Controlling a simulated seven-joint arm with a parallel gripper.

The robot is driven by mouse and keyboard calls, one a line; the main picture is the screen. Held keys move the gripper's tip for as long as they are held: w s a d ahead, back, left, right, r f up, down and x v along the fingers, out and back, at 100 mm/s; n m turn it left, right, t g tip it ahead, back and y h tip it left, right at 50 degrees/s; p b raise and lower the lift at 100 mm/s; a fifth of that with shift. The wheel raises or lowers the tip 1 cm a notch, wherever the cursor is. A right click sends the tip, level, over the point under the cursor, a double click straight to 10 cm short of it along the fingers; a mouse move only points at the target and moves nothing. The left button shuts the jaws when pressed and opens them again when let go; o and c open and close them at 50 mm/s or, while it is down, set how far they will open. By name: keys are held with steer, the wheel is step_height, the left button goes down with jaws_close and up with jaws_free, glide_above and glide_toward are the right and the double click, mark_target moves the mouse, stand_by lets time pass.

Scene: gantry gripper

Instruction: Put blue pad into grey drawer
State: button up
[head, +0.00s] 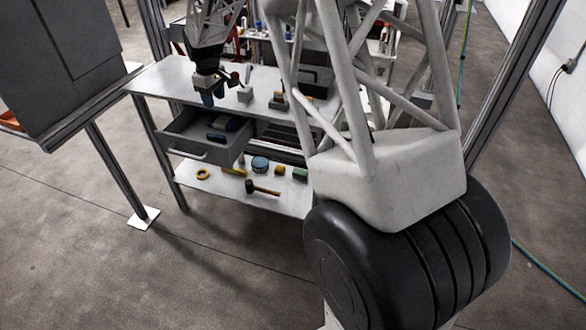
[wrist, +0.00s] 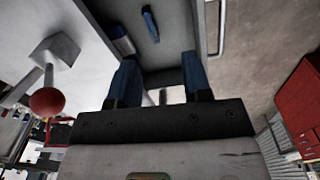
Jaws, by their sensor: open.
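The grey drawer (head: 188,148) is pulled open under the worktop at the left of the bench. It also shows at the top of the wrist view (wrist: 185,38). Two blue things lie inside it: a smaller one (head: 215,137) towards the front and a larger blue and dark one (head: 232,124) further back. I cannot tell for sure which is the blue pad. In the wrist view one small blue thing (wrist: 150,24) lies on the drawer floor. My gripper (head: 213,96) points down with blue fingers above the drawer's back edge.
The light worktop (head: 160,80) holds a grey block (head: 245,94) and small tools close right of my gripper. A red ball knob (wrist: 47,101) stands at the left of the wrist view. A lower shelf (head: 215,190) holds a mallet (head: 262,188), tape and a blue tin (head: 260,163).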

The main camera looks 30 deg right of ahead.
steer(key=s+d+r+m, duration=0.1)
steer(key=s+r, duration=0.4)
steer(key=s, duration=0.4)
steer(key=s+r+m+t, duration=0.15)
steer(key=s+r, duration=0.25)
steer(key=s, duration=0.5)
steer(key=s+d+r+m, duration=0.1)
steer(key=s+r+m, duration=0.1)
steer(key=s+r, duration=0.5)
steer(key=s+f+m, duration=0.1)
steer(key=s+f, duration=0.1)
steer(key=s, duration=1.1)
steer(key=s+d+f+m, duration=0.1)
steer(key=s+f+m, duration=0.1)
steer(key=s, duration=1.1)
steer(key=shift+t, duration=0.35)
steer(key=shift+w, duration=0.1)
steer(key=shift+c, duration=0.4)
